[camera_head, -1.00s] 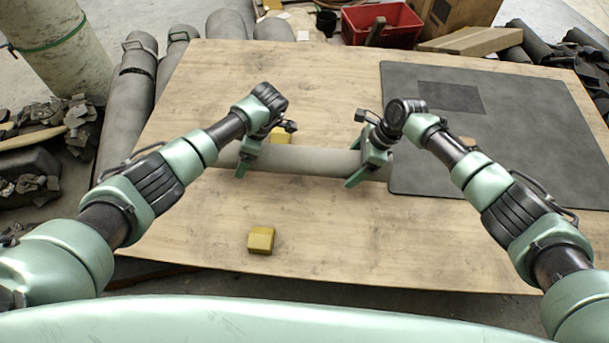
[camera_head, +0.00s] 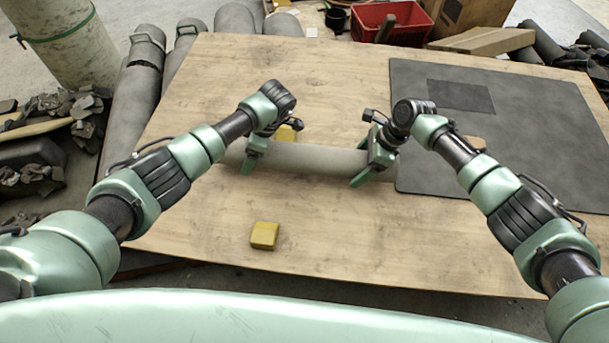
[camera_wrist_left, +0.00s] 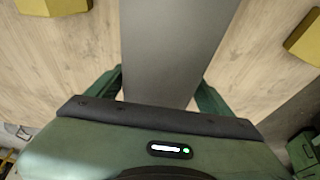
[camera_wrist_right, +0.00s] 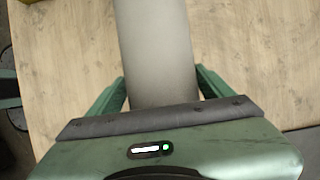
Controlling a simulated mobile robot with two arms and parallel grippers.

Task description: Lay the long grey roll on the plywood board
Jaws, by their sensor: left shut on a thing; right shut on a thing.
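The long grey roll (camera_head: 315,159) lies crosswise over the middle of the plywood board (camera_head: 335,235). My left gripper (camera_head: 251,157) is shut on it near its left end, and my right gripper (camera_head: 370,165) is shut on it near its right end. The roll also runs between the fingers in the left wrist view (camera_wrist_left: 172,45) and in the right wrist view (camera_wrist_right: 155,45). It looks about level. I cannot tell whether its underside touches the board or hangs just above it.
A yellow block (camera_head: 264,235) sits in front of the roll, and another (camera_head: 285,133) just behind its left part. A dark mat (camera_head: 540,130) covers the board's right side, close to the roll's right end. A red crate (camera_head: 391,20) stands beyond the board.

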